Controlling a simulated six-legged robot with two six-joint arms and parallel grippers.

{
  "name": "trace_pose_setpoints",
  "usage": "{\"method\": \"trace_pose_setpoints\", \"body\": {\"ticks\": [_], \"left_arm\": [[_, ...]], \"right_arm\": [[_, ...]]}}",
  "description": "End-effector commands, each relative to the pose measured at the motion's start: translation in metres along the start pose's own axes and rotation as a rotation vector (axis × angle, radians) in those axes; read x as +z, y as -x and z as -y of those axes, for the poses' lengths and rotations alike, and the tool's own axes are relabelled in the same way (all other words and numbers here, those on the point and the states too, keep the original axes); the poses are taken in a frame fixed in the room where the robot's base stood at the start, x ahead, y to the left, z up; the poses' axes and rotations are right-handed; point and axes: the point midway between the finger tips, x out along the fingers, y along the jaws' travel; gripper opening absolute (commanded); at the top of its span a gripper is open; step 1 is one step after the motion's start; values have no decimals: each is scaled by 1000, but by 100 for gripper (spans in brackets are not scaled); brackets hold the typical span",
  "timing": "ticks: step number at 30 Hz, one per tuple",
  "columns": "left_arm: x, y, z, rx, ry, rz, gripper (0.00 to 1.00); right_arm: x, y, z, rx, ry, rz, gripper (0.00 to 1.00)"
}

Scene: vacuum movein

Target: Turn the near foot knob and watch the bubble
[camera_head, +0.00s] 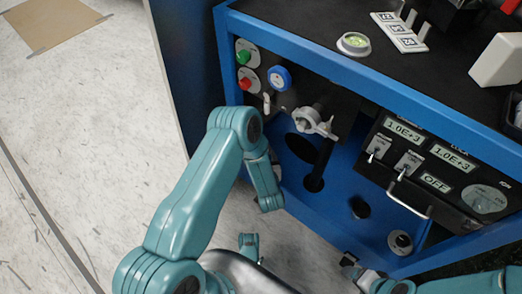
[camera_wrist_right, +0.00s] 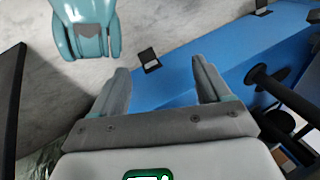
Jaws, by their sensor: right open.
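The round bubble level (camera_head: 353,42), pale green in a white ring, sits on the black bench top; its bubble is too small to read. In the right wrist view, a small black foot-like piece (camera_wrist_right: 148,58) is at the blue frame's edge, just beyond my gripper. A black disc on a stem (camera_wrist_right: 256,74) is to the right. I cannot tell which of these is the near foot knob. My right gripper (camera_wrist_right: 162,78) is open and empty, its fingers pointing at the frame. My left arm shows folded in the head view, but its gripper cannot be made out.
The blue bench frame (camera_head: 330,72) carries red and green buttons (camera_head: 243,82), a round valve fitting (camera_head: 308,120) and a control panel (camera_head: 425,165) with switches and displays. A white block (camera_head: 498,60) stands on the top. The pale floor (camera_head: 85,100) is open to the left.

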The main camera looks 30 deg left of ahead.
Motion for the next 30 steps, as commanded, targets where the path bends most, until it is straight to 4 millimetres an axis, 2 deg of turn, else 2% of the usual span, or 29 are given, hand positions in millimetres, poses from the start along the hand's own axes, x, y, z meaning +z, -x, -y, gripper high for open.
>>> {"method": "trace_pose_setpoints", "body": {"ticks": [1,3,9,15,21,22,24,27,30], "left_arm": [[4,-15,2,-4,3,-4,67],[3,-30,1,-3,3,-4,67],[1,-60,1,-2,1,-2,67],[-2,-71,0,0,-1,-1,67],[-3,-71,0,1,-1,0,67],[-3,-71,0,0,-1,0,61],[-3,-70,0,0,-1,0,38],[-2,-70,0,0,-1,0,11],[-2,-70,0,2,-2,0,11]], "right_arm": [[-3,-10,-4,0,3,-14,77],[-8,-17,-6,-1,6,-30,77],[-17,-28,-9,-2,14,-66,77],[-20,-30,-10,-3,17,-77,77],[-21,-30,-10,-3,17,-78,77],[-21,-30,-10,-3,17,-78,77],[-21,-30,-10,-3,17,-78,77],[-21,-30,-10,-3,17,-77,77],[-20,-30,-10,-3,17,-77,77]]}}
